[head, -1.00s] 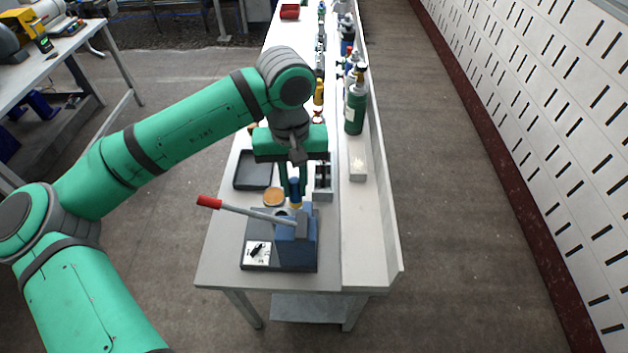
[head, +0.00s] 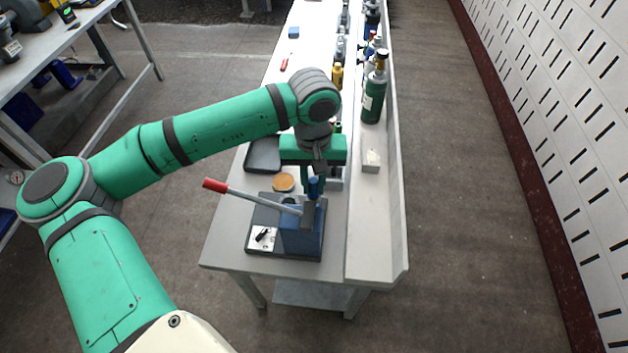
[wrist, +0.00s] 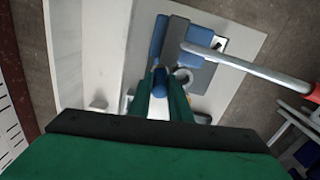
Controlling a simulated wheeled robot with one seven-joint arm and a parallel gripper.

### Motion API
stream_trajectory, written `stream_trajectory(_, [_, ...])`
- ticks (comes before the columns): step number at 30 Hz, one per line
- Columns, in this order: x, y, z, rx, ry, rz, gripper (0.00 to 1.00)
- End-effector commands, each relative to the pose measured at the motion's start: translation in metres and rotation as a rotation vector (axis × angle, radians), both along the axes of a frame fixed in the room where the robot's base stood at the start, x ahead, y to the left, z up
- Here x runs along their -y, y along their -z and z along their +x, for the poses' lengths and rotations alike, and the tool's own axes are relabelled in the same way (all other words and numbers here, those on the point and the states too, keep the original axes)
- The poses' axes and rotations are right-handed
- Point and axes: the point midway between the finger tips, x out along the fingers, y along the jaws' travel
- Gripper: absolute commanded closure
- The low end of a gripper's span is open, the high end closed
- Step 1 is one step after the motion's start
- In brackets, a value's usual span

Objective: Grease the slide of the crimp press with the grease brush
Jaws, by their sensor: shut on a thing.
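The blue crimp press (head: 292,239) stands on a dark base plate near the table's front end. Its lever (head: 262,199) with a red grip (head: 215,185) slants up to the left. It also shows in the wrist view (wrist: 183,47). My gripper (head: 312,185) is just behind the top of the press, pointing down. It is shut on the blue handle of the grease brush (head: 314,187), which also shows between the fingers in the wrist view (wrist: 159,84). The brush's lower end is hidden behind the press top. I cannot tell whether it touches the slide.
An orange-brown round disc (head: 284,182) lies behind the press on the left, with a dark tray (head: 263,165) beyond it. A small pale box (head: 371,160) and green cylinder (head: 374,97) stand on the right ledge. Bare tabletop lies left of the press.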

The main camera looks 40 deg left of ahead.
Motion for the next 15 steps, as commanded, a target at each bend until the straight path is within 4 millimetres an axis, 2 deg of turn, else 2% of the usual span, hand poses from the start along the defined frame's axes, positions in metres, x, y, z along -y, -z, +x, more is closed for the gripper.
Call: stream_trajectory(15, [0.003, 0.049, 0.001, -0.001, 0.006, -0.001, 1.00])
